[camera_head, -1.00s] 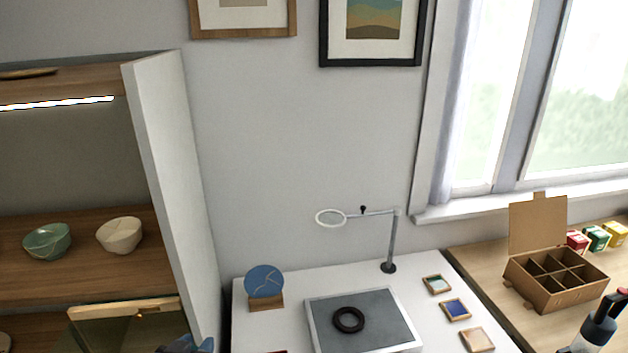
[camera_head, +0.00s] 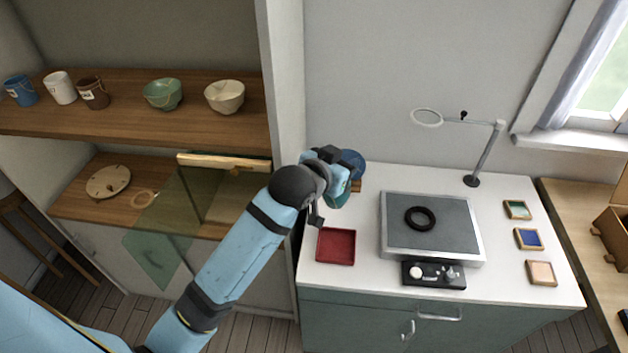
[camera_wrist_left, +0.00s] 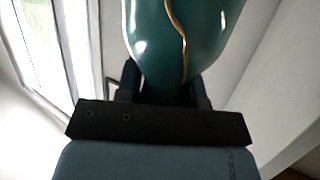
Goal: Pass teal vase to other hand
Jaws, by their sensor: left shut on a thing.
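The teal vase (camera_wrist_left: 185,35) fills the top of the left wrist view, glossy with a gold seam running down it. My left gripper (camera_wrist_left: 165,90) is shut on its narrow lower part, with one dark finger on each side. In the head view my left gripper (camera_head: 328,192) is above the back left of the white worktable. It mostly hides the vase there; only a small teal patch (camera_head: 341,193) shows beside the fingers. My right gripper is not in view.
The white worktable (camera_head: 345,285) holds a red tray (camera_head: 336,246), a grey turntable board (camera_head: 450,240) with a black ring (camera_head: 420,218), a magnifier lamp (camera_head: 487,155) and small colour tiles (camera_head: 528,239). A cabinet at left has bowls (camera_head: 163,94) and an open glass door (camera_head: 165,240).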

